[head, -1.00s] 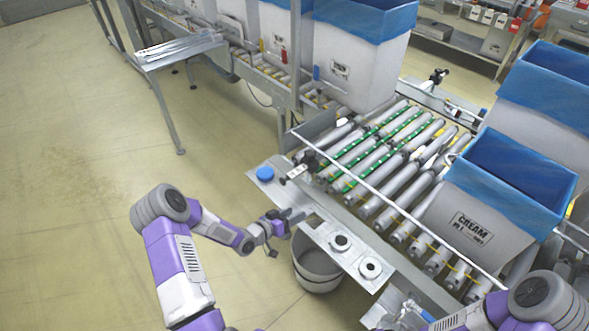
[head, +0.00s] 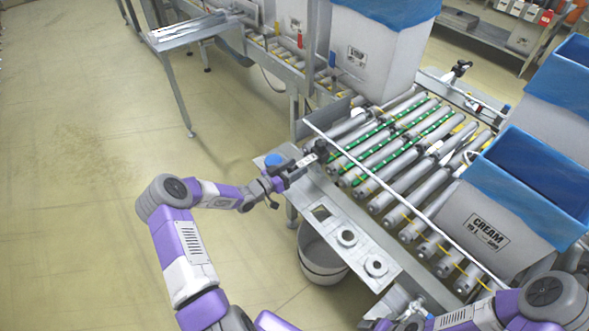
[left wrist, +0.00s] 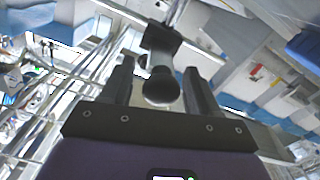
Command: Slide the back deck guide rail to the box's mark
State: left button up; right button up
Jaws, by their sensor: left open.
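A long, thin pale guide rail (head: 392,192) runs along the near side of the roller deck (head: 400,150). A black clamp (head: 320,149) with a small white scale plate (head: 308,160) sits near its left end. My left gripper (head: 288,174) is open just left of the scale plate. In the left wrist view, a round black knob (left wrist: 161,88) on a dark bracket (left wrist: 161,42) lies between its two open fingers; I cannot tell whether they touch it. My right arm shows at the lower right; its jaws are unclear. I cannot make out the box's mark.
A grey box labelled CREAM (head: 485,228), with a blue liner, stands on the deck's right part. Another lined box (head: 375,60) stands behind the deck. A blue button (head: 273,160) is beside my left gripper. A grey bucket (head: 320,262) stands beneath the front ledge.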

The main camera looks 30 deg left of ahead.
pick_arm(q)
jog(key=shift+w, duration=0.1)
grip_shut()
dwell(0.3)
